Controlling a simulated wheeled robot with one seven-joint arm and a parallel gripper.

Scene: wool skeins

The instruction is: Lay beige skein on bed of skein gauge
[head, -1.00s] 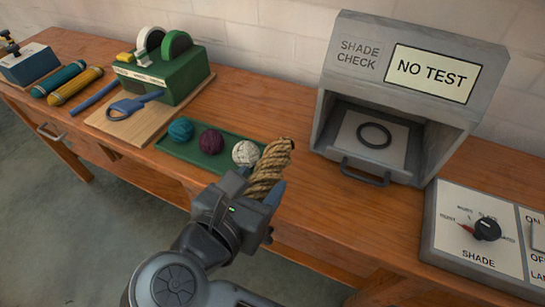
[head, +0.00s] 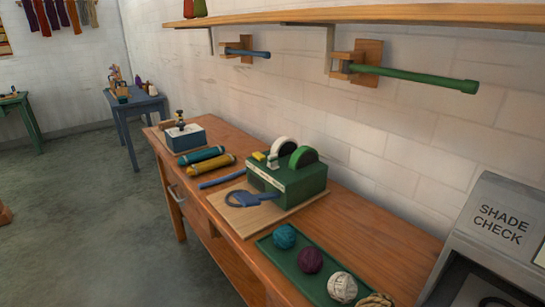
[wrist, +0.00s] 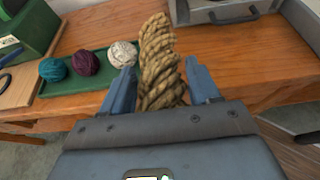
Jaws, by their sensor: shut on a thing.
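The beige skein (wrist: 158,62) is a twisted, rope-like hank. My gripper (wrist: 160,72) is shut on it in the wrist view, with one blue finger on each side. The skein's far end points up and away, and its lower part is hidden by the gripper body. Only the skein's tip (head: 376,300) shows at the bottom edge of the head view, and my gripper is outside that view. I cannot tell for certain which thing is the skein gauge. A blue box with a dark post on top (head: 184,137) stands at the bench's far end.
A green tray (head: 290,268) holds teal, purple and cream balls. Beyond it are a green machine (head: 290,185) on a board and teal and yellow rolls. The grey shade-check booth (head: 500,235) stands at right. A blue table (head: 137,105) stands farther off across open floor.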

